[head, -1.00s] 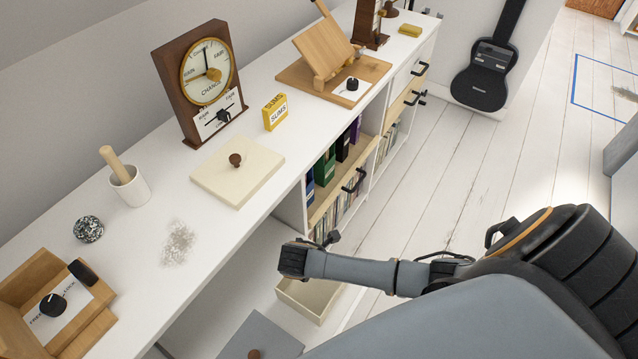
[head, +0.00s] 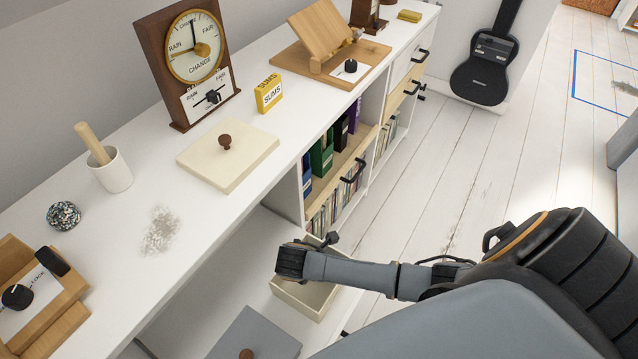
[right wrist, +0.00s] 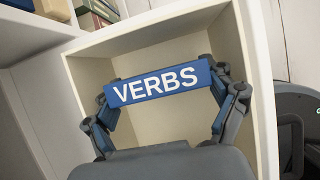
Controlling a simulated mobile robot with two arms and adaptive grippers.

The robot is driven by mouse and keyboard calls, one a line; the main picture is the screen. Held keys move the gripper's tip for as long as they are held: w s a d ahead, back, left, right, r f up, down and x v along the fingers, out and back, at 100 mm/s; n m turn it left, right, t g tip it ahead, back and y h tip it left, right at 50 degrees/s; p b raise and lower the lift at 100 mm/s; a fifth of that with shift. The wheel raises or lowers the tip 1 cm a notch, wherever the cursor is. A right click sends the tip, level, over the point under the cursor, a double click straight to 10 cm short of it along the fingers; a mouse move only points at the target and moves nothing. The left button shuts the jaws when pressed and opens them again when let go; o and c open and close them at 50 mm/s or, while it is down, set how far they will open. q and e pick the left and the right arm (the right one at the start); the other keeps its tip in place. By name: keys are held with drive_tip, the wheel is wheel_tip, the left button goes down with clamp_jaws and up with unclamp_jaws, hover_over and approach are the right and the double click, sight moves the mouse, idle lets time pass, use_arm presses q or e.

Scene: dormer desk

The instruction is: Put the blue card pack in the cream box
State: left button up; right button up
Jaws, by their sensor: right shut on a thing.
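The cream box (head: 293,303) stands open low down beside the desk, partly hidden under my right arm in the head view. Its pale inner walls (right wrist: 93,75) fill most of the right wrist view. My right gripper (right wrist: 165,86) is shut on the blue card pack (right wrist: 120,95), which reads VERBS. The pack is held level across the fingers, in front of the box's opening; I cannot tell how deep it is. The head view shows my right wrist (head: 292,262) at the box, with the pack hidden. My left gripper is not in view.
A grey lid (head: 262,330) is left of the box. Shelved books (head: 322,160) stand behind it.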

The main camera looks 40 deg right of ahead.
drive_tip(key=shift+f, duration=0.55)
